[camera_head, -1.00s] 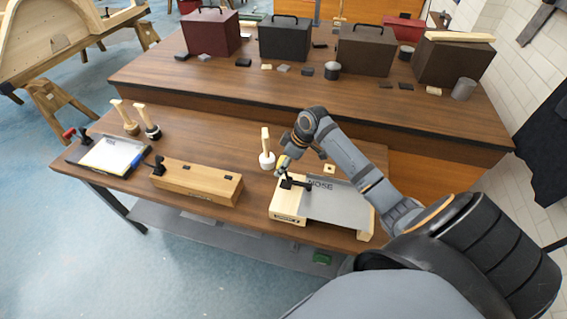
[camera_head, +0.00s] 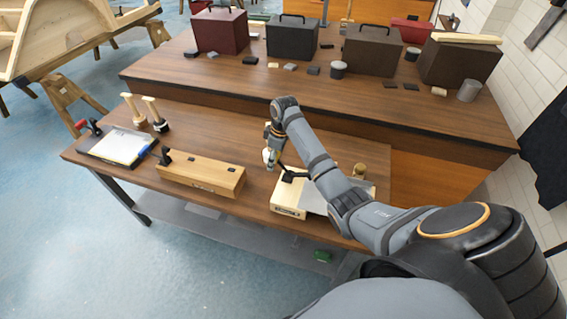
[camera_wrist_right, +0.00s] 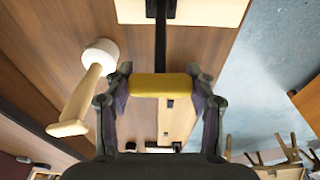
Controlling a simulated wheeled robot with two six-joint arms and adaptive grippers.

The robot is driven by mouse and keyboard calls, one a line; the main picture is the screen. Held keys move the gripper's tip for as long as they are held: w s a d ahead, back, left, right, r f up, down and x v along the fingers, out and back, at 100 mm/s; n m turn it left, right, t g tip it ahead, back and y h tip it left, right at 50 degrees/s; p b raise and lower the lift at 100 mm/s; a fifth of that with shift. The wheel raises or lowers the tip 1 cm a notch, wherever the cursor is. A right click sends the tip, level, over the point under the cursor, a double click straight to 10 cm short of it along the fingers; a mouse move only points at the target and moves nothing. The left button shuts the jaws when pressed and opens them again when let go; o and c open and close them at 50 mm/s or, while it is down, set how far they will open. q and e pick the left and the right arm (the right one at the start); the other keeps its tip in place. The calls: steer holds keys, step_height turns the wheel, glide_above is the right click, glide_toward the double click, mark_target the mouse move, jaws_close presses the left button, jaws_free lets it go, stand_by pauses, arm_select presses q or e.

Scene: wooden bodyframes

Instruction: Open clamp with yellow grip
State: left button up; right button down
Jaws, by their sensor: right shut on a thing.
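The clamp's yellow grip (camera_wrist_right: 162,86) lies between the two fingers of my right gripper (camera_wrist_right: 162,90) in the right wrist view. The gripper is shut on it. A black bar (camera_wrist_right: 162,35) runs from the grip to the clamp's mount on a pale wooden block. In the head view the black clamp (camera_head: 292,175) sits on the pale wooden block (camera_head: 287,207), beside a grey plate (camera_head: 314,203) that my arm partly covers. My right gripper (camera_head: 271,160) is at the clamp's far left side there; the grip is hard to make out. My left gripper is out of view.
A white-headed mallet (camera_wrist_right: 98,55) stands close beside my right gripper. Several toolboxes stand on the rear bench (camera_head: 225,70).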

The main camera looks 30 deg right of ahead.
steer(key=shift+w+a+f, duration=0.1)
steer(key=shift+w+a, duration=0.3)
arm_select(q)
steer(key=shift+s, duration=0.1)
arm_select(e)
steer(key=f, duration=0.1)
steer(key=w+a+f, duration=0.1)
steer(key=f+g+h, duration=0.1)
steer(key=shift+w+a, duration=0.2)
steer(key=shift+w, duration=0.05)
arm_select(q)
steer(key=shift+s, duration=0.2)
arm_select(e)
steer(key=shift+a+f, duration=0.1)
steer(key=shift+f, duration=0.15)
stand_by(1.3)
steer(key=c, duration=0.9)
jaws_free()
steer(key=shift+w, duration=0.1)
steer(key=o, duration=0.5)
steer(key=shift+w+f, duration=0.1)
steer(key=shift+w, duration=0.05)
steer(key=shift+c, duration=0.2)
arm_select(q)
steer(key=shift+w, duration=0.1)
